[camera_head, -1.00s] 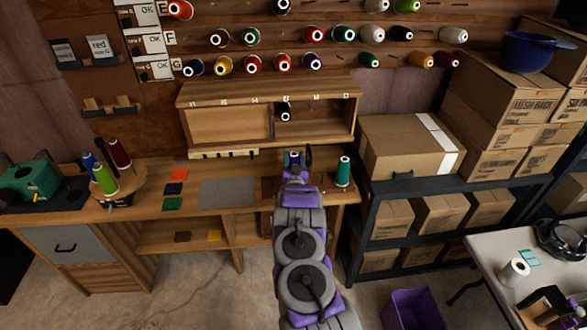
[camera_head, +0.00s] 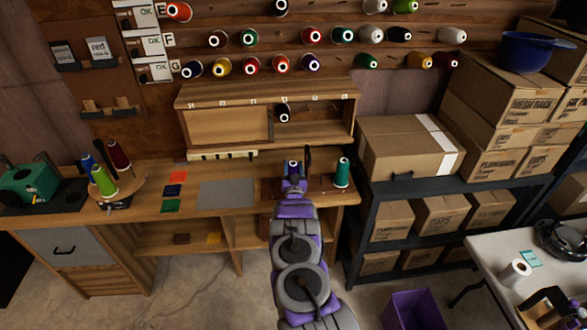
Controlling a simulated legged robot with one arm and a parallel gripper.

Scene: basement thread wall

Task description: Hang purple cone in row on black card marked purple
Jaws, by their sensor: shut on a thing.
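My gripper (camera_head: 297,162) is over the right part of the wooden workbench, its arm reaching up from the bottom. It is shut on a small blue-purple cone (camera_head: 292,164), mostly hidden by my arm, with a pale ring showing. Another purple cone (camera_head: 311,62) hangs in the lowest row of the wall rack, right of a red one. One card (camera_head: 101,46) seems to read "red"; the other (camera_head: 62,51) is too small to read. I cannot make out a card marked purple.
A wooden cabinet (camera_head: 228,92) with a black cone (camera_head: 284,113) inside stands behind my gripper. A teal cone (camera_head: 342,172) stands close on the right. A carousel (camera_head: 128,186) of cones is at left. Shelves of boxes (camera_head: 404,146) stand right. A grey mat (camera_head: 226,194) lies clear.

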